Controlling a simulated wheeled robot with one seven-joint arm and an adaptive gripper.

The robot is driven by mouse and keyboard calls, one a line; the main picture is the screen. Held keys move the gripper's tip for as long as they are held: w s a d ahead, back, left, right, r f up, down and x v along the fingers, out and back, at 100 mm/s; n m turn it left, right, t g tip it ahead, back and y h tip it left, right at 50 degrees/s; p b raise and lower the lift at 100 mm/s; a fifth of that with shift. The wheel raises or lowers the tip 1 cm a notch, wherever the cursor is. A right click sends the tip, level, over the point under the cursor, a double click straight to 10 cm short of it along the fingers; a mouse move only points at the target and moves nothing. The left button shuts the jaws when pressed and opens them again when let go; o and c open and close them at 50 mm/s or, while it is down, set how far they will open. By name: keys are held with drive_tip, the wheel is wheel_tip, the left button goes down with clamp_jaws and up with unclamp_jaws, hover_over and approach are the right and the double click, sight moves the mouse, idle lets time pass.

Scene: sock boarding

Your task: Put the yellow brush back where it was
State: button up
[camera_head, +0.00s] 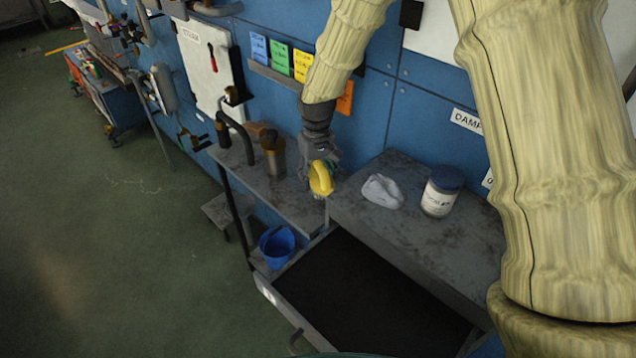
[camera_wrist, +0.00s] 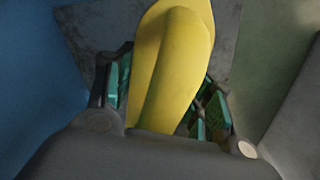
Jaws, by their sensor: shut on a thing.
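The yellow brush (camera_head: 321,178) is held in my gripper (camera_head: 318,160), in front of the blue wall and near the bench edge. In the wrist view the yellow brush (camera_wrist: 172,65) fills the middle, between the green-padded fingers of my gripper (camera_wrist: 165,95). The fingers are shut on it. In the head view it hangs above the grey bench (camera_head: 290,205), close to the left end of a raised grey shelf. I cannot tell if it touches either surface. Any bristles are hidden.
A blue bucket (camera_head: 277,246) stands below, left of a black-lined open drawer (camera_head: 370,300). A brown-gold canister (camera_head: 273,157) and a dark curved pipe (camera_head: 240,137) stand left of my gripper.

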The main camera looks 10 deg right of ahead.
sight(317, 184)
drive_tip(key=shift+a+f, duration=0.1)
drive_tip(key=shift+f, duration=0.3)
drive_tip(key=shift+f+p, duration=0.6)
drive_tip(key=shift+f, duration=0.75)
drive_tip(key=shift+w+d+f+p, duration=0.2)
drive_tip(key=shift+f+p, duration=0.2)
drive_tip(key=shift+f, duration=0.2)
drive_tip(key=shift+s, duration=0.1)
drive_tip(key=shift+f, duration=0.2)
drive_tip(key=o, duration=1.3)
drive_tip(key=shift+r, duration=0.1)
drive_tip(key=shift+r, duration=0.1)
drive_tip(key=shift+r+b, duration=1.65)
drive_tip(key=shift+r, duration=4.35)
